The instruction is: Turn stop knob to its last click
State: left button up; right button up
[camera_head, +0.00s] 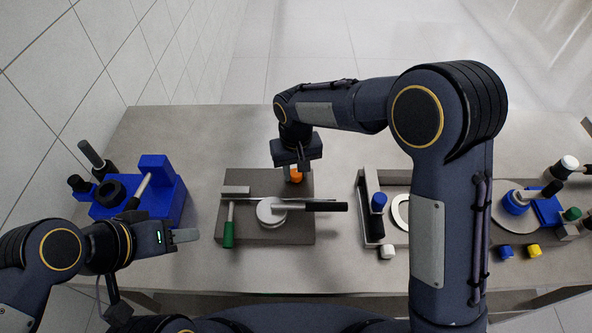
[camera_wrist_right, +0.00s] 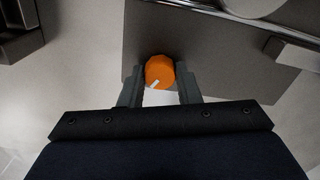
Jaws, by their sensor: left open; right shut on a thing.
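The stop knob is an orange knob (camera_head: 296,175) at the back right part of a dark plate (camera_head: 240,180) on the bench. My left gripper (camera_head: 190,236) is open and empty at the left, in front of the blue machine.
The dark plate also bears a round silver disc (camera_head: 270,211), a black-handled lever (camera_head: 325,206) and a green-handled lever (camera_head: 229,233). A blue machine (camera_head: 168,205) stands at the left. A grey fixture with a blue knob (camera_head: 378,202) stands right of the plate. Small blocks lie at the right.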

aim_at(296, 172)
jog(key=n, duration=0.5)
jog(key=shift+n+b, duration=0.3)
jog(key=shift+n, duration=0.1)
dwell(0.4)
jog(key=o, duration=1)
notch_tip(296, 172, up, 8)
jog(key=shift+f+b, duration=0.1)
jog(key=shift+b, duration=0.2)
